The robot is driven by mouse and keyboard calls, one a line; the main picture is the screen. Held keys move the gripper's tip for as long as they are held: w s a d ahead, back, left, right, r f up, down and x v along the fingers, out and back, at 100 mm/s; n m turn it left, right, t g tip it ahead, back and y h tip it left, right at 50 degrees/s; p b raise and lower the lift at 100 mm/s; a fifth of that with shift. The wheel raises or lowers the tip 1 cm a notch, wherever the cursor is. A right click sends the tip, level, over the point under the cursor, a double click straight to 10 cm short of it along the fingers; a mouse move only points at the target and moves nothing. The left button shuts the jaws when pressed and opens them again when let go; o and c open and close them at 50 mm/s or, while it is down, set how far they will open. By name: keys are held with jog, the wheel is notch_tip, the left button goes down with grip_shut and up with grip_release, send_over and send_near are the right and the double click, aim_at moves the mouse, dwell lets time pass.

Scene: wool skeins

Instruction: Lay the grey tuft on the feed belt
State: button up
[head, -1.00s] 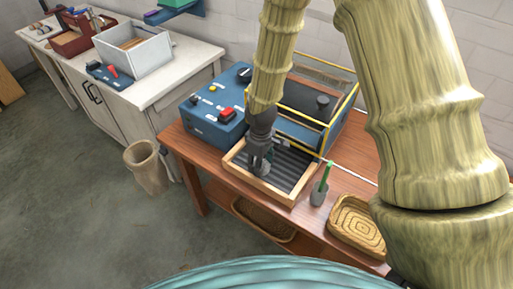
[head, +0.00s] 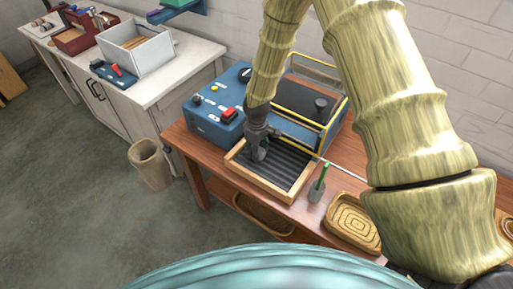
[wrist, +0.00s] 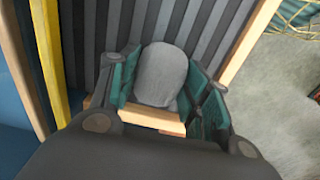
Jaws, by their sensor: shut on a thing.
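The grey tuft (wrist: 162,75) is a smooth rounded lump between the teal pads of my gripper (wrist: 165,92) in the wrist view. My gripper is shut on it. In the head view my gripper (head: 258,152) points down over the left part of the feed belt (head: 287,172), a dark ribbed surface in a pale wooden frame. The ribs (wrist: 105,30) show behind the tuft in the wrist view. I cannot tell whether the tuft touches the belt.
A blue machine with a control box (head: 215,112) and yellow guard rails (head: 305,122) stands behind the belt. A grey cup with a green handle (head: 316,190) and a woven basket (head: 353,222) are at right on the wooden table. A bin (head: 150,165) stands on the floor.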

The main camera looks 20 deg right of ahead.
jog(key=shift+f, duration=0.15)
jog(key=shift+f, duration=0.2)
jog(key=o, duration=0.7)
jog(key=shift+r, duration=0.15)
jog(key=shift+s+r+b, duration=0.1)
jog(key=shift+r+b, duration=2.05)
jog(key=shift+r, duration=3.9)
